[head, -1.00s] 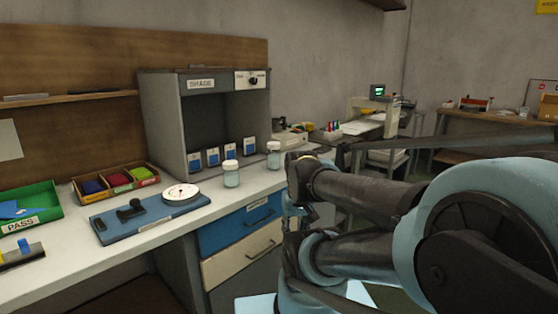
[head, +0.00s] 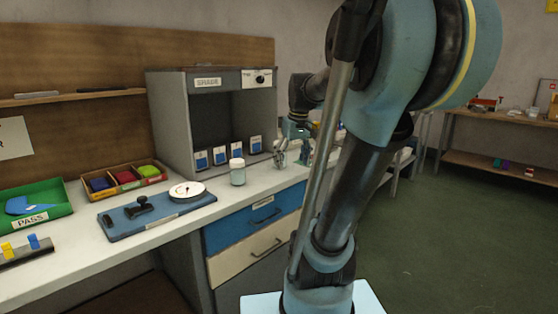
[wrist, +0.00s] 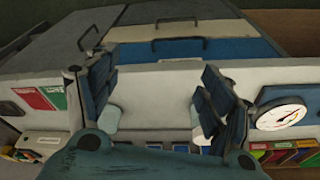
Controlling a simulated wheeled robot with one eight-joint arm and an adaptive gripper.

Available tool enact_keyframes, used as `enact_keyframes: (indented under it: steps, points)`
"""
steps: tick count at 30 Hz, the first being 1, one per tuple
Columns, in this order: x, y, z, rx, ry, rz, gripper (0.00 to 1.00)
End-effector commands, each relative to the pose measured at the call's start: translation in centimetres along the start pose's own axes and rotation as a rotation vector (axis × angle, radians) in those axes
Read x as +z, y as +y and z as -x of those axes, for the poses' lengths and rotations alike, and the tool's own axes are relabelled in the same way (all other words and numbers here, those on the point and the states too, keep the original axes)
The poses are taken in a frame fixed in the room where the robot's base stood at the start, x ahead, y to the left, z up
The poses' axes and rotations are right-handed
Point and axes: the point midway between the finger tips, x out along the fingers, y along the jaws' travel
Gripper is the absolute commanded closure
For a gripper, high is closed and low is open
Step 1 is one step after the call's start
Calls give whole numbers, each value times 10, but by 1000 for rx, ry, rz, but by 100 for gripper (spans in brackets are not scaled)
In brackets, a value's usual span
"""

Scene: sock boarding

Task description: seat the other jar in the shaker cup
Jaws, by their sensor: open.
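A white-lidded jar (head: 237,172) stands upright on the bench in front of the booth. A second pale shape (head: 280,157), apparently another jar, is by my gripper (head: 292,148) at the right of the booth, partly covered by it. In the wrist view my gripper (wrist: 158,110) is open, its dark fingers spread wide over the bench. A pale shape (wrist: 113,118) beside the left finger and another (wrist: 195,112) beside the right one are mostly hidden; I cannot tell whether they are jars. I cannot make out the shaker cup.
The grey SHADE booth (head: 166,115) holds several blue cards. A round dial (head: 187,191) sits on a blue board (head: 120,225). A compartment tray (head: 130,190) and a green PASS tray (head: 50,220) stand left. The front bench strip is mostly clear.

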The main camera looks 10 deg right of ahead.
Motion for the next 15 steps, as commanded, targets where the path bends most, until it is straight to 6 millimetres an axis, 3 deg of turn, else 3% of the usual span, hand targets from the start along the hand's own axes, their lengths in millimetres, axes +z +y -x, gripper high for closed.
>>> enact_keyframes:
  steps: [1, 6, 15]
  points:
    - [-19, 7, 9, -5, 2, 19, 26]
    - [-78, 28, 30, -24, 13, 97, 26]
    - [-176, 68, 54, -52, 37, 231, 26]
